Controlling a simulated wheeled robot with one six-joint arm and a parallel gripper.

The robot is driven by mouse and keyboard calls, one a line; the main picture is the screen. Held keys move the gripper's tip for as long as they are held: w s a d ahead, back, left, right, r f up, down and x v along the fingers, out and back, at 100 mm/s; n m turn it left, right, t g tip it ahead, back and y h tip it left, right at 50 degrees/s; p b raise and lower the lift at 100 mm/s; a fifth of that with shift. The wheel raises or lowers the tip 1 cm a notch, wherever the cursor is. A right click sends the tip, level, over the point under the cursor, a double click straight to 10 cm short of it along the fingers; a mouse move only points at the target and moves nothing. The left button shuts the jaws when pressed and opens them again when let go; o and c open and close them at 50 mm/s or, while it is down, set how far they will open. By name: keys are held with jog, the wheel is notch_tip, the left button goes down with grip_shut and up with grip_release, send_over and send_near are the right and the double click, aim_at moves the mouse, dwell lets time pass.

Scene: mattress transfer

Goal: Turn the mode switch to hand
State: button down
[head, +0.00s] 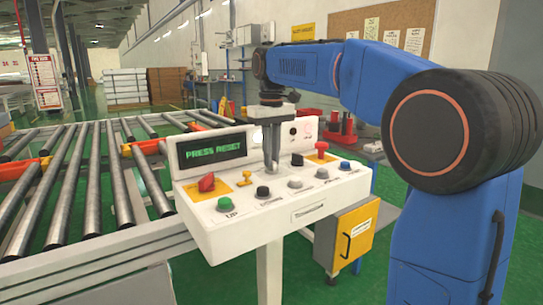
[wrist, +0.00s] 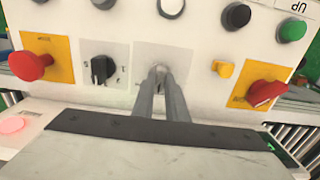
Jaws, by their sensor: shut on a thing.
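The white control box (head: 285,219) fills the middle of the head view, and its display (head: 212,149) reads PRESS RESET. My gripper (head: 271,168) points down at the panel with its fingers together. In the wrist view, the fingertips (wrist: 160,73) are shut on a small switch at a pale plate (wrist: 148,54); the fingers hide most of it. A black rotary knob (wrist: 103,69) stands on the neighbouring plate, apart from the fingers; it also shows in the head view (head: 297,160). The labels are too small to read, so I cannot tell which is marked as the mode switch.
A red rotary handle (head: 207,183) and a small yellow knob (head: 246,178) are left of my gripper. A red mushroom button (head: 321,148) is to its right. Several push buttons, including a green one (head: 225,203), line the front. A roller conveyor (head: 62,205) lies left.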

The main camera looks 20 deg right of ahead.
dwell(0.3)
jog(key=c, duration=1.8)
grip_release()
jog(key=shift+o, duration=0.2)
jog(key=shift+r, duration=0.1)
notch_tip(320, 180, up, 17)
